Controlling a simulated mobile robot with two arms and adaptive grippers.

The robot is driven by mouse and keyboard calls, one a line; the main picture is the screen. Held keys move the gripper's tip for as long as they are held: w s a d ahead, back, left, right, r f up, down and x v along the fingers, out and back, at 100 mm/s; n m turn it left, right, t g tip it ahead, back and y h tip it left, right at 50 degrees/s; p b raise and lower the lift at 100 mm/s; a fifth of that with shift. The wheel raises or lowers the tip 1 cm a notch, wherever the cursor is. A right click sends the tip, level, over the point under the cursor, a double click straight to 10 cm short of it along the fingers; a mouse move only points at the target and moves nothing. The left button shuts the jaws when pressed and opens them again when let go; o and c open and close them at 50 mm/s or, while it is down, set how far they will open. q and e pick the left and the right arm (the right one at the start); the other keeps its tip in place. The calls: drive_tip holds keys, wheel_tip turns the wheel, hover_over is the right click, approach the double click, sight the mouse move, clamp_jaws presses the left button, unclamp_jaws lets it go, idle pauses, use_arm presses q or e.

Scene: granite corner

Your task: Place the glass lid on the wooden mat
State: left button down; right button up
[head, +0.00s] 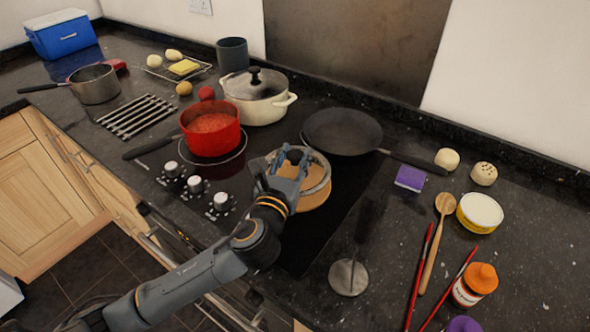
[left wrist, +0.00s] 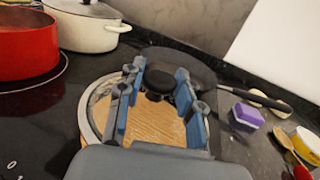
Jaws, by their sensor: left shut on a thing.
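The glass lid (head: 326,184) is a clear disc with a grey rim and a dark knob. It also shows in the left wrist view (left wrist: 86,128). My left gripper (head: 291,158) is shut on the lid's knob, which sits between the fingers in the left wrist view (left wrist: 160,82). The wooden mat (head: 313,204) is tan and lies under the lid on the black hob. Its wood shows through the glass. The lid is over the mat; I cannot tell whether they touch. My right gripper is not in view.
A red pot (head: 211,130) stands left of the mat, a white lidded pot (head: 263,108) behind it and a black frying pan (head: 342,132) at back right. A metal masher (head: 348,277) stands in front right. A purple sponge (head: 410,178) lies to the right.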

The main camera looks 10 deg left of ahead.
sight(295, 169)
use_arm(q)
drive_tip(key=shift+w+f, duration=0.45)
drive_tip(key=shift+f, duration=1.6)
drive_tip(key=shift+f, duration=0.15)
drive_tip(key=c, duration=0.9)
unclamp_jaws()
drive_tip(key=s, duration=0.4)
drive_tip(key=s+b, duration=0.1)
drive_tip(key=s, duration=0.7)
drive_tip(key=shift+a+b, duration=0.35)
drive_tip(key=shift+a, duration=0.05)
